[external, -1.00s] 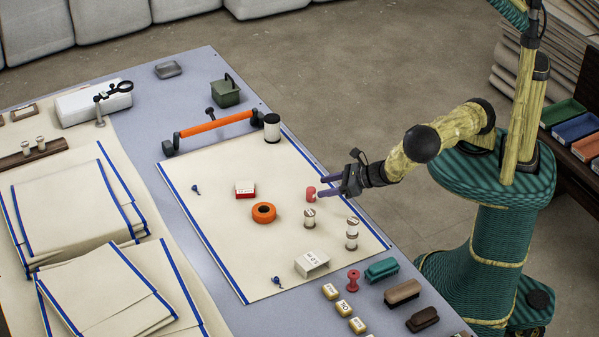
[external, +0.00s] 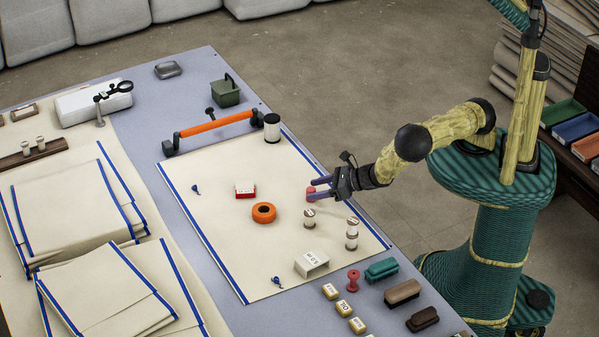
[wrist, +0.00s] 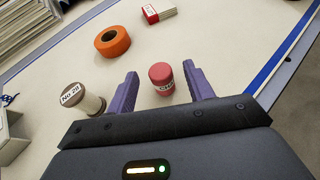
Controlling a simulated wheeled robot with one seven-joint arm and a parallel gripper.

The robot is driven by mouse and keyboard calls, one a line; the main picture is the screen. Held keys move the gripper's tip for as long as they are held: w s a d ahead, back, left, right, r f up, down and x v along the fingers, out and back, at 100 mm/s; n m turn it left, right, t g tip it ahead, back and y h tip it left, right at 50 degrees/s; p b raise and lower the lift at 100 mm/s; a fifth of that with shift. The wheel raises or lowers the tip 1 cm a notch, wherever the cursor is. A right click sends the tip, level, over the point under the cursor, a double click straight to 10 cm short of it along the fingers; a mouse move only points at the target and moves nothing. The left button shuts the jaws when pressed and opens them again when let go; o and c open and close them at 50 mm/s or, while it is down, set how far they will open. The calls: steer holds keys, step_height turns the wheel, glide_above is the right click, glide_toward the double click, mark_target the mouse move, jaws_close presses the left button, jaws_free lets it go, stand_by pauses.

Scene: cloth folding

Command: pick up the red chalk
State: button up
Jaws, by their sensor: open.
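The red chalk (wrist: 162,79) is a short reddish cylinder with a white label, standing upright on the cream cloth (external: 215,241). In the external view the red chalk (external: 311,193) is partly hidden by my gripper (external: 322,187). In the wrist view my gripper (wrist: 158,82) is open, with one purple finger on each side of the chalk. A gap shows between the chalk and each finger, so it is not gripped.
A cream spool (external: 309,219) stands close to the chalk; another (external: 352,234) is nearer the front. An orange tape roll (external: 264,212) and a red-and-white box (external: 245,191) lie beyond. A white block (external: 312,264) sits near the cloth's edge.

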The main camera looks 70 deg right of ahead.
mark_target(314, 189)
steer(key=x, duration=0.4)
steer(key=shift+w+f, duration=0.1)
stand_by(0.3)
steer(key=c, duration=1.1)
